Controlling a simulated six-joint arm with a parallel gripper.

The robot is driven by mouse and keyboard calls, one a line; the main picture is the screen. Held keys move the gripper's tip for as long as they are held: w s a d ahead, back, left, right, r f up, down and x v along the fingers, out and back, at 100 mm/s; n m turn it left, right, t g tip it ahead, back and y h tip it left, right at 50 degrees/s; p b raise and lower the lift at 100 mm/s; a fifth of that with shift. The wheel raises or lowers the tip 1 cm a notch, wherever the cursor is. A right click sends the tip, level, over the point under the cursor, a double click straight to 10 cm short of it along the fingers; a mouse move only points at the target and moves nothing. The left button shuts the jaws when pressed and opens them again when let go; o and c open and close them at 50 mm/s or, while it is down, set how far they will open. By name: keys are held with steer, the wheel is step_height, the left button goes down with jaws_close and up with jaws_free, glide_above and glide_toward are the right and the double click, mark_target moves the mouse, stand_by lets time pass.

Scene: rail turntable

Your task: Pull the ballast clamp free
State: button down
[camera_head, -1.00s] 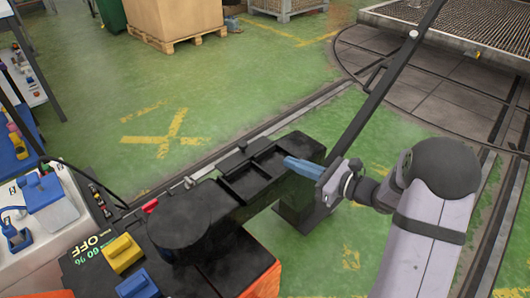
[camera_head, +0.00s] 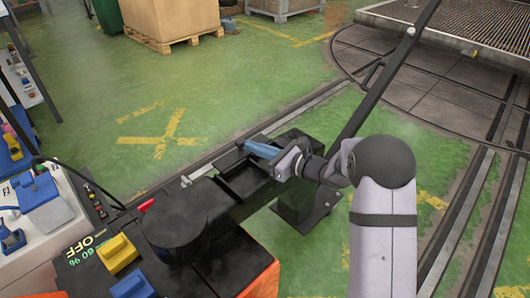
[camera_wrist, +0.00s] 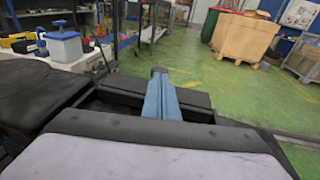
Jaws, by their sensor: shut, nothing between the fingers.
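My gripper (camera_head: 262,150) has blue fingers, which are shut with nothing between them. It reaches left over a black arm with a shallow open tray (camera_head: 243,182). The fingertips lie over or just above the tray's far edge; I cannot tell whether they touch. In the wrist view the blue fingers (camera_wrist: 160,97) cross a black bar (camera_wrist: 196,102) at that edge, and the fingers hide its middle. This bar may be the ballast clamp, but I cannot tell for sure. A round black hub (camera_head: 178,215) stands at the left end of the arm.
A control panel (camera_head: 83,258) with yellow and blue knobs is at the lower left. A long dark lever (camera_head: 385,78) rises behind my gripper. A blue-lidded box (camera_head: 42,200) stands at the left. Green floor behind is mostly clear, up to a pallet with a carton (camera_head: 168,15).

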mark_target(242, 139)
steer(key=shift+w+a, duration=0.2)
steer(key=shift+a, duration=0.15)
steer(key=x, duration=0.2)
steer(key=b+x, duration=0.1)
steer(key=x, duration=0.1)
steer(key=shift+w+a+r, duration=0.1)
steer(key=shift+w+r, duration=0.1)
steer(key=shift+w, duration=0.35)
steer(key=shift+w+a+r, duration=0.1)
steer(key=shift+r, duration=0.15)
steer(key=shift+s+d, duration=0.3)
steer(key=shift+d, duration=0.3)
steer(key=p+v, duration=0.1)
steer(key=v, duration=0.5)
steer(key=p+v, duration=0.1)
steer(key=v, duration=0.6)
steer(key=shift+s+f, duration=0.15)
steer(key=shift+f, duration=0.05)
steer(key=shift+r, duration=0.1)
